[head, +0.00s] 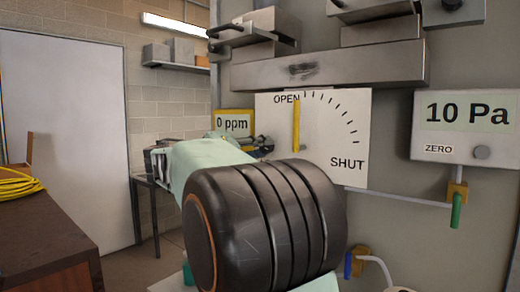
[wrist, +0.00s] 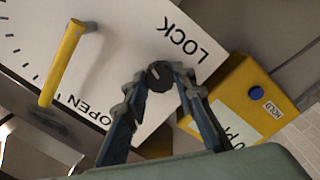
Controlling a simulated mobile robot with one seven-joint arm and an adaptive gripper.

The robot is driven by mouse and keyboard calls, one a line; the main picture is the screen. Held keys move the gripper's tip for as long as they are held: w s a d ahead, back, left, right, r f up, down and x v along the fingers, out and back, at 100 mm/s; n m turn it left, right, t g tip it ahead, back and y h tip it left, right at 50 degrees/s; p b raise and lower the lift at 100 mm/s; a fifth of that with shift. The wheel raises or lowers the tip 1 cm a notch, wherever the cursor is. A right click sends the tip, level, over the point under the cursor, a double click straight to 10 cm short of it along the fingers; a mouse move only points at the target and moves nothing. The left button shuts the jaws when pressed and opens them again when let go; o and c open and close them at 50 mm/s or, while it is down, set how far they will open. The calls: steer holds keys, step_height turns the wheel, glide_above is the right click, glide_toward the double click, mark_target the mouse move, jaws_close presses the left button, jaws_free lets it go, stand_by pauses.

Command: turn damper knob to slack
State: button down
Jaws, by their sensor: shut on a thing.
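The small dark round damper knob (wrist: 159,75) sits on the white dial plate (wrist: 200,18) beside the word LOCK in the wrist view. A short light mark shows on its face. My gripper (wrist: 160,80) is shut on the knob, one finger on each side. No SLACK label is visible. In the head view my gripper (head: 264,144) is at the left edge of the dial plate (head: 340,120), mostly behind my own arm, and the knob cannot be made out. The yellow damper lever (head: 296,125) stands upright near OPEN; it also shows in the wrist view (wrist: 62,65).
A yellow 0 ppm meter (head: 234,122) is close to my gripper. A metal bar (head: 330,68) juts out above the dial. The 10 Pa gauge (head: 465,125) is at right, with a green-handled valve (head: 456,210) below. A blue valve (head: 349,265) is low down.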

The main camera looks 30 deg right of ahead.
steer(key=n, duration=0.5)
steer(key=shift+n+p, duration=0.3)
steer(key=shift+p, duration=0.05)
steer(key=shift+s+n+t+p, duration=0.1)
steer(key=shift+n+t+p, duration=0.25)
steer(key=shift+n+p, duration=2.7)
steer(key=shift+n+t+p, duration=0.35)
steer(key=shift+n+p, duration=1)
steer(key=shift+n, duration=3.3)
steer(key=c, duration=1.6)
jaws_free()
